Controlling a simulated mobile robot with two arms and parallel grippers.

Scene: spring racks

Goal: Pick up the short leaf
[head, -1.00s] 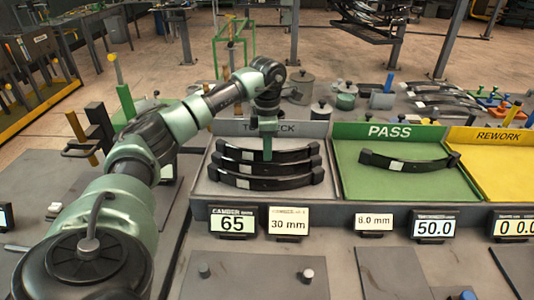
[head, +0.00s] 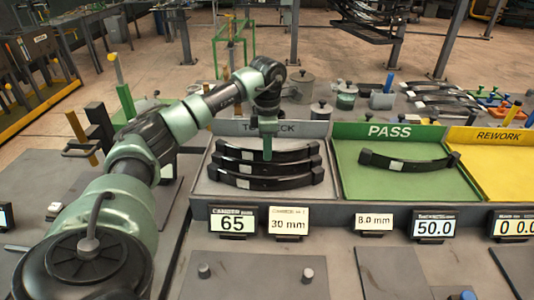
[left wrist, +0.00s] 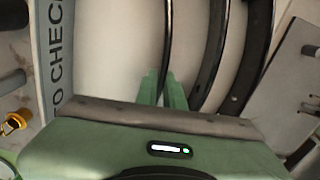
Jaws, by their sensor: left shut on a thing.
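Three dark curved leaves lie one behind another in the grey TO CHECK tray (head: 200,180). The back leaf (head: 236,153) looks the shortest; the middle leaf (head: 235,167) and front leaf (head: 245,183) look slightly longer, each with a pale label. My left gripper (head: 267,152) reaches down from above at the middle of the back leaf. In the left wrist view, my green fingers (left wrist: 163,90) are shut on this thin dark leaf (left wrist: 168,40), with the other two leaves to the right. The part between the fingertips is hidden. My right gripper is not in view.
A green PASS tray (head: 400,185) to the right holds one leaf (head: 410,162). A yellow REWORK tray (head: 500,170) is beyond it. Small displays (head: 232,221) stand along the front of the trays. Weights and tools (head: 320,110) stand behind.

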